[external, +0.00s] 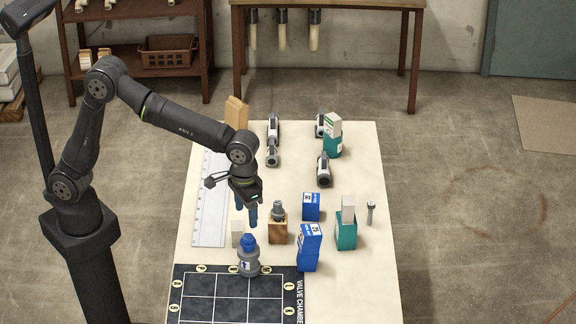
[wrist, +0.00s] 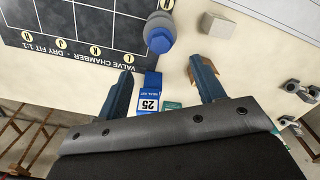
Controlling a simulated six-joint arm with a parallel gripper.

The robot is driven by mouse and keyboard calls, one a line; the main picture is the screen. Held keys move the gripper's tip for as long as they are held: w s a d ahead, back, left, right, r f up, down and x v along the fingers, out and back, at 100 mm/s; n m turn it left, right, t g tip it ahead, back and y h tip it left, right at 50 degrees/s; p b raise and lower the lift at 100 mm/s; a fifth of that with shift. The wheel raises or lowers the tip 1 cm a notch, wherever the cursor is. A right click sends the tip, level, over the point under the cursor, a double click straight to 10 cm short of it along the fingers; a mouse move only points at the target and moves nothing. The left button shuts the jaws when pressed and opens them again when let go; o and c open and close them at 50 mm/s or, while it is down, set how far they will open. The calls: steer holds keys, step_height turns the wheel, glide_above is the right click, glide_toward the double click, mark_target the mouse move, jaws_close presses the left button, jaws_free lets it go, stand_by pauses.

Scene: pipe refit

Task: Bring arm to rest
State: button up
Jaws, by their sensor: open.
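My gripper (external: 246,214) hangs over the middle of the table, fingers pointing down, just above a grey fitting with a blue cap (external: 248,258). In the wrist view its two blue fingers (wrist: 166,84) are spread wide with nothing between them. The blue-capped fitting also shows in the wrist view (wrist: 159,36), beyond the fingertips. It stands upright at the edge of the black valve chamber mat (external: 232,294). My arm reaches forward from its column at the left, bent at the elbow. Part of the wooden block is hidden behind a finger in the wrist view.
A wooden block with a grey fitting (external: 278,226) stands close right of my gripper. Blue boxes (external: 309,248) and teal boxes (external: 346,232) stand further right. Grey pipe fittings (external: 323,170) are at the back. A white ruled strip (external: 208,200) lies left. The table's front right is clear.

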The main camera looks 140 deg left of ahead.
mark_target(247, 239)
steer(key=shift+r, duration=0.8)
steer(key=shift+f, duration=0.1)
step_height(247, 239, down, 12)
steer(key=shift+r, duration=2)
steer(key=shift+f, duration=0.1)
